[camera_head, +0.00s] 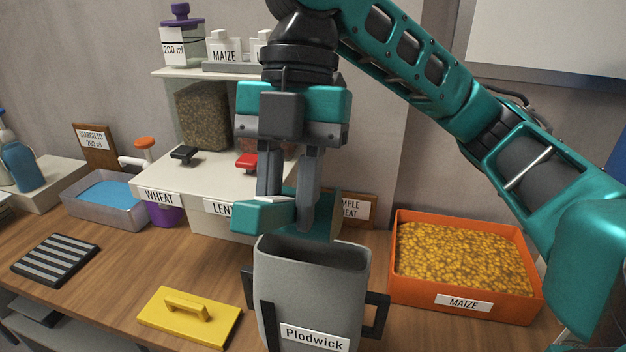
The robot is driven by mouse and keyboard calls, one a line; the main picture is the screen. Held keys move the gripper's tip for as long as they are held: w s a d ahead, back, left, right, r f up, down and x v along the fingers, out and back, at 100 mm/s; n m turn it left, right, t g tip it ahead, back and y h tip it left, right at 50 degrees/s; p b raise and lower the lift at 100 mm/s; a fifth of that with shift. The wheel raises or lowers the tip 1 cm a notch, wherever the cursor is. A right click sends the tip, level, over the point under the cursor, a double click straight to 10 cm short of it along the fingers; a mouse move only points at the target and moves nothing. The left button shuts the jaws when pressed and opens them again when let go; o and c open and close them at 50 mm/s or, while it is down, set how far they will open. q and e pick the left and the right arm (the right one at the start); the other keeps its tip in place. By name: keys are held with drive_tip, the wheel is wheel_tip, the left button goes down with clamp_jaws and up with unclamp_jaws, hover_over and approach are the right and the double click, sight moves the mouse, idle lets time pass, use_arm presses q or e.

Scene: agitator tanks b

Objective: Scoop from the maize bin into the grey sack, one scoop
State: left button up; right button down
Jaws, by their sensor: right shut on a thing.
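The orange maize bin (520,287), labelled MAIZE, stands at the right and holds yellow kernels (455,255). The grey sack (310,292), labelled Plodwick, stands upright at the front centre with its mouth open and a dark handle on each side. My right gripper (288,215) points down just above and behind the sack's mouth. It is shut on a teal scoop (320,222), largely hidden behind the fingers. I cannot see whether the scoop holds maize. The inside of the sack shows dark, and its bottom is hidden. My left gripper is not in view.
A white dispenser (205,180) labelled WHEAT stands behind. A yellow lid-like plate with a handle (190,315), a striped black rack (55,260) and a grey tray with blue contents (105,200) lie left. My right arm passes above the maize bin. Bare wood shows at front left.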

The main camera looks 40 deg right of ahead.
sight(276, 215)
drive_tip(key=s+a+f+t+h, duration=0.3)
drive_tip(key=f+t+h, duration=0.1)
drive_tip(key=f, duration=0.3)
drive_tip(key=shift+s+a+t+h, duration=0.15)
drive_tip(key=shift+a+t+h, duration=0.2)
drive_tip(key=shift+h, duration=0.25)
drive_tip(key=shift+f, duration=0.1)
wheel_tip(276, 215, up, 6)
idle(0.6)
idle(0.4)
